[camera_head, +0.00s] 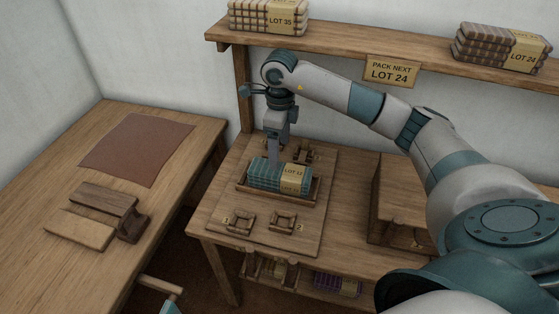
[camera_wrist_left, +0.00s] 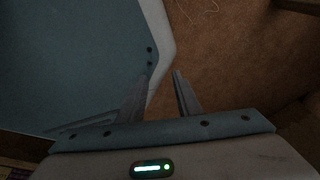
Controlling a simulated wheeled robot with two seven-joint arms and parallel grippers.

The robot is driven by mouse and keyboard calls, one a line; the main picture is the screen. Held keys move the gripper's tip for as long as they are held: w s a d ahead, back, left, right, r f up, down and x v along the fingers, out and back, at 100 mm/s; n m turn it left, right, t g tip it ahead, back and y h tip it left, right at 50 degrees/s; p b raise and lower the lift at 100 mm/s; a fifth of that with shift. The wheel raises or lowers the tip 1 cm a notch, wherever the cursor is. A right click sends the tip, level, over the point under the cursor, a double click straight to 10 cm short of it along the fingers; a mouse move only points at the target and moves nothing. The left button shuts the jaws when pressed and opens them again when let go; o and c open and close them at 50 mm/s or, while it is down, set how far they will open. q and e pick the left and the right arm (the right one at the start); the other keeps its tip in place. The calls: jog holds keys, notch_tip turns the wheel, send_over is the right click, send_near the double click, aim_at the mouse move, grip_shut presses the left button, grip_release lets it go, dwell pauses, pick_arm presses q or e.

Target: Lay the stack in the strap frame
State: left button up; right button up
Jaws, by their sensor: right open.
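A teal stack (camera_head: 265,177) with a yellow band, its label seeming to read LOT 12, lies in a shallow wooden frame (camera_head: 285,201) on the bench board. My right gripper (camera_head: 273,160) points down at the stack's back left part; its jaws are open, and the picture does not settle whether they touch the stack. A brown-striped stack (camera_head: 480,47) labelled LOT 24 is at the right of the shelf. A pale stack (camera_head: 250,18) labelled LOT 35 is at the shelf's left. My left gripper (camera_wrist_left: 162,75) is open and empty above the brown floor.
A sign (camera_head: 391,71) on the shelf edge reads PACK NEXT LOT 24. Small wooden fittings (camera_head: 283,221) stand before and behind the frame. A wooden box (camera_head: 390,200) stands right of the board. The left table holds a brown mat (camera_head: 135,148) and wooden blocks (camera_head: 80,230).

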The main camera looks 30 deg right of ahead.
pick_arm(q)
jog(key=shift+t, duration=0.6)
jog(key=shift+w+d+r+b, duration=0.15)
jog(key=shift+w+d, duration=0.15)
jog(key=shift+w, duration=0.4)
jog(key=shift+w+d+b, duration=0.15)
jog(key=shift+w+d, duration=0.2)
jog(key=shift+w, duration=0.4)
jog(key=shift+w+d+r+b, duration=0.15)
jog(key=shift+w+d, duration=0.15)
jog(key=shift+w, duration=0.4)
pick_arm(e)
jog(key=shift+r, duration=2)
pick_arm(q)
jog(key=shift+s+f, duration=0.1)
jog(key=shift+s, duration=0.05)
pick_arm(e)
jog(key=shift+s, duration=0.1)
